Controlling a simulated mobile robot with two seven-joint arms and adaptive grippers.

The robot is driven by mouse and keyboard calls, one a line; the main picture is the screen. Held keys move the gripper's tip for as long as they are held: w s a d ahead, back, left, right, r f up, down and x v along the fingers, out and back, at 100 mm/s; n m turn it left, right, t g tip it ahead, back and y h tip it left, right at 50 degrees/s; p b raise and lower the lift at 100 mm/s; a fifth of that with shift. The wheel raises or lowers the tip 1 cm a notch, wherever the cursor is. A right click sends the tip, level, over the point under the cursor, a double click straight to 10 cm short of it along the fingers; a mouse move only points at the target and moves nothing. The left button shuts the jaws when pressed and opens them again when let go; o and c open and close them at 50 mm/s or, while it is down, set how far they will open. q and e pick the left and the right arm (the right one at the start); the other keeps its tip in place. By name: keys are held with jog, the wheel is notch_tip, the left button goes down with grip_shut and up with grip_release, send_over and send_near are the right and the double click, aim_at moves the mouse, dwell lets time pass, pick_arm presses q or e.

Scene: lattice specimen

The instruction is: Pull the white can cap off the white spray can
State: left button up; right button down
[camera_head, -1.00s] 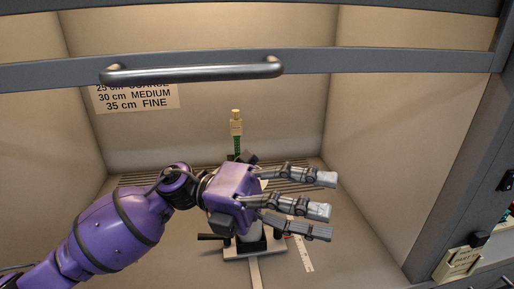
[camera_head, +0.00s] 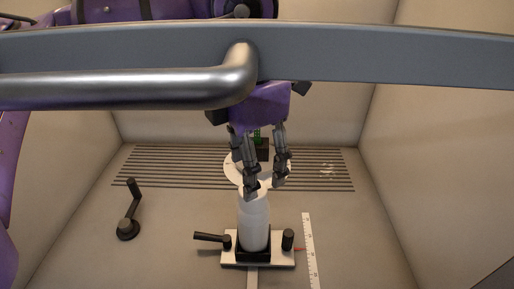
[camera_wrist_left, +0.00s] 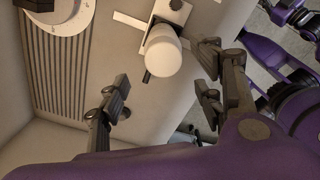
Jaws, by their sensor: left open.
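The white spray can (camera_head: 254,226) stands upright in a clamp base (camera_head: 230,257) on the cabinet floor. Its white can cap (camera_wrist_left: 163,50) is the rounded end facing the camera in the left wrist view; in the head view the fingers partly cover the can's top. My left gripper (camera_head: 264,188) comes down from above, fingers pointing down at the can's top. It is open and empty. In the left wrist view the left gripper's fingers (camera_wrist_left: 165,95) are spread wide, with the cap beyond them and apart from them.
The grey sash bar with its metal handle (camera_head: 130,90) crosses in front of my arm. A slotted vent (camera_head: 325,170), a white round plate (camera_head: 232,167) and a dark-green object lie behind the can. A black crank (camera_head: 128,215) is left, a ruler (camera_head: 309,250) right.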

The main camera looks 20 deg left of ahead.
aim_at(258, 206)
pick_arm(q)
jog(key=shift+w+d+f, duration=0.1)
jog(key=shift+f, duration=3.05)
jog(key=c, duration=1.1)
